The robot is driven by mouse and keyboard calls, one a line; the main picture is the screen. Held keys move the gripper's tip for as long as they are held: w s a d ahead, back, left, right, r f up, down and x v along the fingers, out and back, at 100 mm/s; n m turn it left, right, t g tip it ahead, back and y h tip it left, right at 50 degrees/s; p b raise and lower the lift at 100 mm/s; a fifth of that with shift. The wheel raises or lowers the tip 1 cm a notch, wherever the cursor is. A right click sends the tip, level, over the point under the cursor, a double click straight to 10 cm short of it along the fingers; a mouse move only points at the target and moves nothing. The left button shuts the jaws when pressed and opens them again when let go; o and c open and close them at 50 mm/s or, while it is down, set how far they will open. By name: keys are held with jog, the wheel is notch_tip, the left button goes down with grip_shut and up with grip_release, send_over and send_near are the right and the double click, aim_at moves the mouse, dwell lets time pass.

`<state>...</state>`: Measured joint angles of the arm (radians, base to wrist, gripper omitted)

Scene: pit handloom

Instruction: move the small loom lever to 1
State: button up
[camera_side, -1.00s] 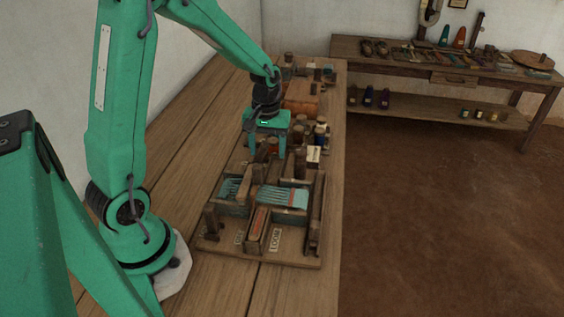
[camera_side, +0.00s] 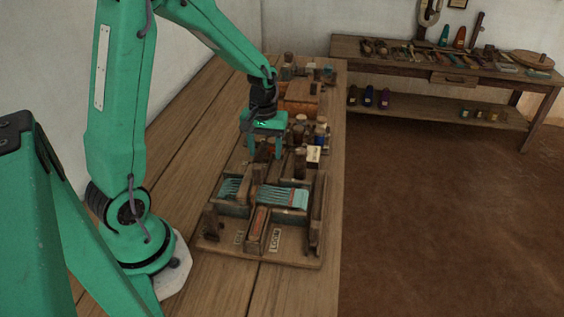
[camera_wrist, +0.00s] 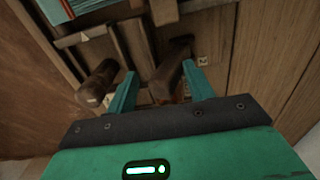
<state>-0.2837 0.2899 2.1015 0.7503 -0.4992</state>
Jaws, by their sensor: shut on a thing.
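The small wooden loom lever (camera_wrist: 172,64) stands between the fingers of my gripper (camera_wrist: 160,88) in the wrist view, and they are shut on it. In the side view my gripper (camera_side: 262,146) is at the far end of the small loom (camera_side: 291,256), pointing down. The lever's dark brown handle (camera_side: 263,154) shows between the fingers there and looks tilted. Its foot is hidden. A small white mark (camera_wrist: 203,61) lies right of the lever in the wrist view, too small to read. I cannot tell the lever's exact setting.
A round wooden post (camera_wrist: 98,82) stands close left of my gripper, and also shows in the side view (camera_side: 300,163). Bottles and spools (camera_side: 320,130) and an orange-brown box (camera_side: 300,97) stand behind. The bench (camera_side: 196,130) is clear on the left.

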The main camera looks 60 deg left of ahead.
jog(key=shift+r, duration=3.25)
jog(key=shift+r, duration=0.1)
jog(key=shift+s+d+r, duration=0.15)
jog(key=shift+d+r, duration=0.1)
jog(key=shift+r, duration=0.1)
jog(key=s+d+r+m+t, duration=0.5)
jog(key=s+d+r+m, duration=0.4)
jog(key=s, duration=0.4)
jog(key=shift+s+d+r+t, duration=0.3)
jog(key=shift+d+r, duration=0.05)
jog(key=shift+d, duration=0.2)
